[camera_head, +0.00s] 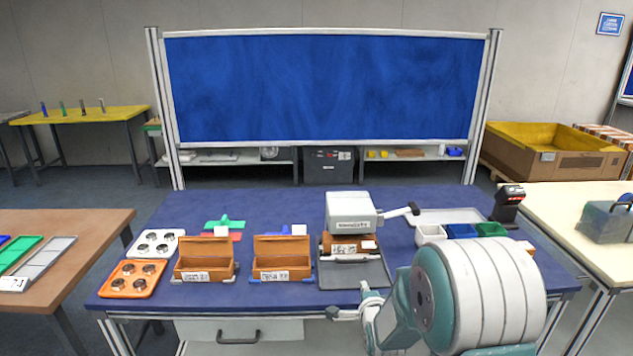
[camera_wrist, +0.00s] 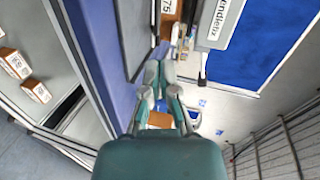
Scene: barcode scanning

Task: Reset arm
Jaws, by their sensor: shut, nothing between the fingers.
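My arm rises at the lower right of the head view. My gripper (camera_head: 338,313) is at the blue table's front edge, below the dark tray. It also shows in the wrist view (camera_wrist: 164,72), where its fingers are together and hold nothing. A white boxy machine (camera_head: 352,211) with a label and a dark-tipped side lever stands at the table's middle. A brown box with a label (camera_head: 347,247) sits at its front, above the dark tray (camera_head: 372,273). In the wrist view a labelled grey-white body (camera_wrist: 213,22) lies just beyond the fingers.
Two open brown boxes (camera_head: 204,261) (camera_head: 283,261) stand left of the machine. White (camera_head: 157,243) and orange (camera_head: 134,279) trays hold round metal parts. White, blue and green bins (camera_head: 461,230) and a black device (camera_head: 508,202) are at right. Small labelled boxes (camera_wrist: 15,63) show in the wrist view.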

